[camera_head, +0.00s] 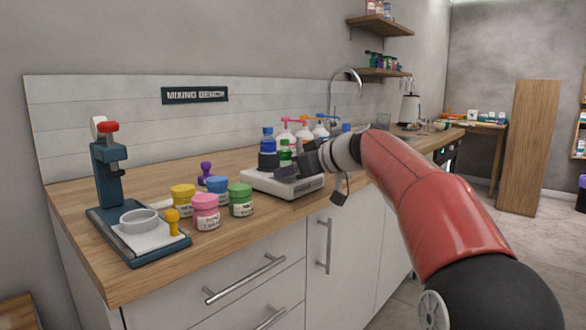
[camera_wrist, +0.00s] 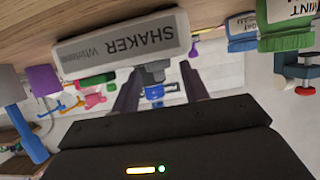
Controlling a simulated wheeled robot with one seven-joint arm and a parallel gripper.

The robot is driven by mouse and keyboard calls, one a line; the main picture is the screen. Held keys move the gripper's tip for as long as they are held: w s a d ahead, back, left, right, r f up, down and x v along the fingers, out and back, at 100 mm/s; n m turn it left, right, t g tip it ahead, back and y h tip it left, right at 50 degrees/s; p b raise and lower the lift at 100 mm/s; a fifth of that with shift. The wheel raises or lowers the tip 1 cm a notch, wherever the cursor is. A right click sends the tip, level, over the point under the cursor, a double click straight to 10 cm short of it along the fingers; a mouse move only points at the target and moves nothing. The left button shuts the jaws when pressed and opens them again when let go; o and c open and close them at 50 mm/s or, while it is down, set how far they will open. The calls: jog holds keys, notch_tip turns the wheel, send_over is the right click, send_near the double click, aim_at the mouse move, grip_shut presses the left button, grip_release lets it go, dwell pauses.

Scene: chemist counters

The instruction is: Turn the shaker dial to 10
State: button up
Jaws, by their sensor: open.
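The white shaker (camera_head: 262,184) stands on the wooden counter, with bottles on and behind it. In the wrist view its label face (camera_wrist: 110,47), reading SHAKER, shows at the top, rotated. A grey dial (camera_wrist: 154,72) sits just below that face, between the two dark fingers of my gripper (camera_wrist: 160,80). The fingers are apart, with gaps visible on both sides of the dial. In the head view my gripper (camera_head: 293,170) is at the shaker's front and hides the dial there. I cannot read the dial's setting.
Yellow (camera_head: 182,196), pink (camera_head: 205,212) and green (camera_head: 241,200) jars stand left of the shaker. A blue press (camera_head: 108,165) stands at the far left. Several bottles (camera_head: 286,152) crowd behind the shaker. Drawer handles (camera_head: 245,280) project from the counter front.

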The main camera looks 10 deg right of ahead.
jog(key=shift+c, duration=0.4)
jog(key=c, duration=0.9)
